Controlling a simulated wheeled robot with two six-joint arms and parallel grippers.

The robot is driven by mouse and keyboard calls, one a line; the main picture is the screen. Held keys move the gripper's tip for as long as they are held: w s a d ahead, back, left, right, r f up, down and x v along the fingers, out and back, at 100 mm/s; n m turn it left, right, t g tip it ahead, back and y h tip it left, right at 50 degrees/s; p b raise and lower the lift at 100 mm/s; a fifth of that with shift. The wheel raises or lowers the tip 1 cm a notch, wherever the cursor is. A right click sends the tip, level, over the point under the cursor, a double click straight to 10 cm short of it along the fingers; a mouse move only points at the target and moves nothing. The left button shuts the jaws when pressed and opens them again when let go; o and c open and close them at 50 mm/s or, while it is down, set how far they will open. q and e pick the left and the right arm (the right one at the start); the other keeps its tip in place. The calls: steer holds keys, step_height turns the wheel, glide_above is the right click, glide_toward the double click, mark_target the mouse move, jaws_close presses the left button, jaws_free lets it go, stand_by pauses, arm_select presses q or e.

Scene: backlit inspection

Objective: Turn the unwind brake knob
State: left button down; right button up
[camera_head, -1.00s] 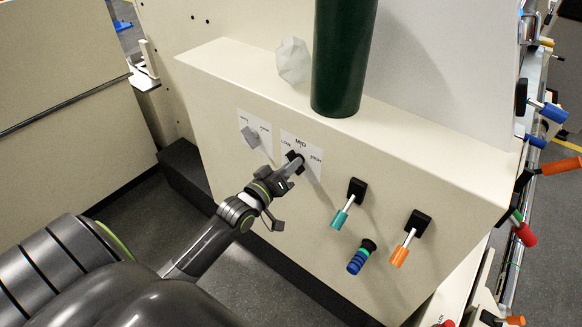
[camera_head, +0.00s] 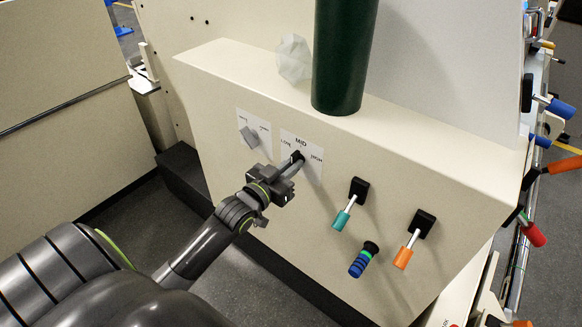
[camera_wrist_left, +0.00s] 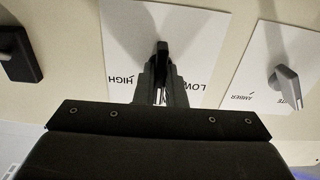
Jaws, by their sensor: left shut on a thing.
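The black brake knob (camera_head: 298,156) sits on a white plate (camera_head: 315,176) marked LOW, MID and HIGH, on the cream panel's front. My left gripper (camera_head: 293,166) is at the knob, its fingers shut on it. In the left wrist view the knob (camera_wrist_left: 162,50) shows between the fingertips (camera_wrist_left: 161,75), in front of the plate (camera_wrist_left: 195,30) with its lettering upside down. The fingers hide part of the knob, so its exact pointing is hard to read. My right gripper is not in view.
A grey knob (camera_head: 249,137) is on a plate to the left. Teal (camera_head: 341,219) and orange (camera_head: 403,257) levers and a blue-green handle (camera_head: 360,264) stick out to the right. A dark green cylinder (camera_head: 340,60) and a pale faceted lump (camera_head: 293,60) stand on the ledge.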

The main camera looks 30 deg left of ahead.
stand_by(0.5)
arm_select(q)
steer(key=c, duration=1.5)
jaws_free()
steer(key=s+a+p, duration=0.1)
steer(key=s+p, duration=0.6)
steer(key=s, duration=1)
steer(key=shift+s+a, duration=0.2)
